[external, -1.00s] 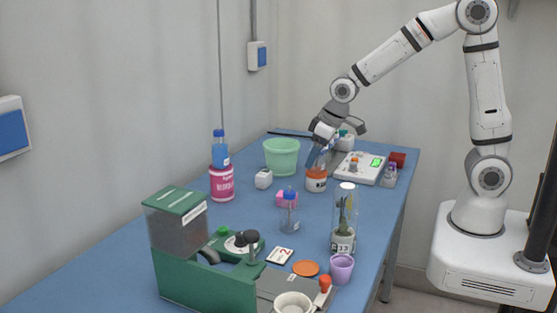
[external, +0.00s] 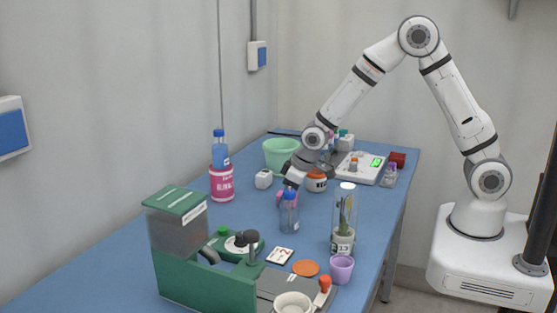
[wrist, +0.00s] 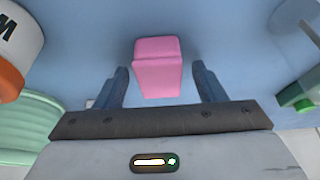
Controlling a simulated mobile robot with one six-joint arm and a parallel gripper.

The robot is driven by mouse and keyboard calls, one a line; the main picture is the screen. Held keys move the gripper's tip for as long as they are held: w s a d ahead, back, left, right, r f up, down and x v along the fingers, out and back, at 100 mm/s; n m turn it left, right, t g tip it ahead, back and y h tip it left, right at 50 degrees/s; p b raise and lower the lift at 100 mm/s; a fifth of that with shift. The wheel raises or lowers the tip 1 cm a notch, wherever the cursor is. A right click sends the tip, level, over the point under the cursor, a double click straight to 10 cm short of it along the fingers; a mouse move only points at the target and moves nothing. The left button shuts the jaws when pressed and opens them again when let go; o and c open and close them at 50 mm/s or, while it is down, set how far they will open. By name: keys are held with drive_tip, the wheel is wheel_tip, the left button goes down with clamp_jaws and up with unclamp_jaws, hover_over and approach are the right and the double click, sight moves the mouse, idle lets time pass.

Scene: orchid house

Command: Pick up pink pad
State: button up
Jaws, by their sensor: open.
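The pink pad (wrist: 158,68) is a small pink block on the blue table. In the wrist view it lies between the two fingers of my gripper (wrist: 160,88), with a gap on each side. My gripper is open and empty. In the external view my gripper (external: 290,190) is low over the pad (external: 281,201), which is mostly hidden behind it and a clear blue-capped bottle (external: 289,212).
A white and orange jar (external: 316,182) stands close to the right of my gripper. A mint green pot (external: 281,153) and a small white block (external: 263,179) are behind and left. A glass tube with a plant (external: 344,215) stands at the front right.

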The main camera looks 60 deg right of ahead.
drive_tip(key=shift+f, duration=0.1)
drive_tip(key=c, duration=1)
drive_tip(key=shift+c, duration=0.2)
